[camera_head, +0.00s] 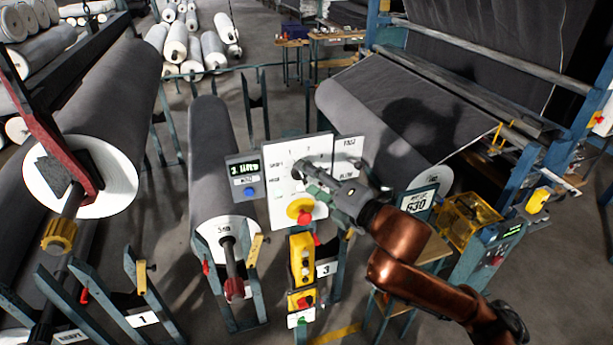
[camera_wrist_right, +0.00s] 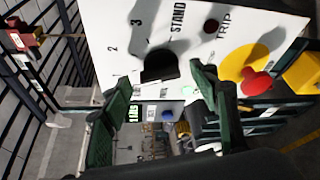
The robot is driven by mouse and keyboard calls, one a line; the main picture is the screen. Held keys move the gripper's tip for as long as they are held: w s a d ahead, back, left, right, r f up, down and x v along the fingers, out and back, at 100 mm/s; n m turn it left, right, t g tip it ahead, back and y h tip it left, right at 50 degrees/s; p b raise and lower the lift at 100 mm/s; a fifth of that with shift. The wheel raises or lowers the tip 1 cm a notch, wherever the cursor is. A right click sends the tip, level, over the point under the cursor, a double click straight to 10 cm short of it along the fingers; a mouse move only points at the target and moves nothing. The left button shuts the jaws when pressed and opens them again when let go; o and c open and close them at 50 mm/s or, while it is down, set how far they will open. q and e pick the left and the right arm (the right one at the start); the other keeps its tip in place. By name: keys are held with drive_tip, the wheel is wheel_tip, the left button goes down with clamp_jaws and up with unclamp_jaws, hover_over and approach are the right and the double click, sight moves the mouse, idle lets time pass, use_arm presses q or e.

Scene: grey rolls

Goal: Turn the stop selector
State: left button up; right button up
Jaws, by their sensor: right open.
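A white panel (camera_head: 283,175) stands in the middle of the head view, with printed numbers and words. In the right wrist view a black knob (camera_wrist_right: 159,66) sits on this panel, beside the numbers 1, 2, 3 and the word STAND. A yellow disc with a red knob (camera_head: 303,214) is lower on the panel; the red knob also shows in the right wrist view (camera_wrist_right: 257,85). My right gripper (camera_head: 307,178) is open in front of the panel. My left gripper is not in view.
A grey display box (camera_head: 246,178) with a blue button adjoins the panel's left side. A yellow button box (camera_head: 301,260) hangs below. Large grey rolls (camera_head: 207,150) lie on stands to the left and right. Open floor shows behind.

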drive_tip(key=shift+w+a+f, duration=0.1)
drive_tip(key=shift+w+a, duration=0.3)
drive_tip(key=shift+w, duration=0.15)
drive_tip(key=shift+c, duration=0.6)
drive_tip(key=c, duration=1)
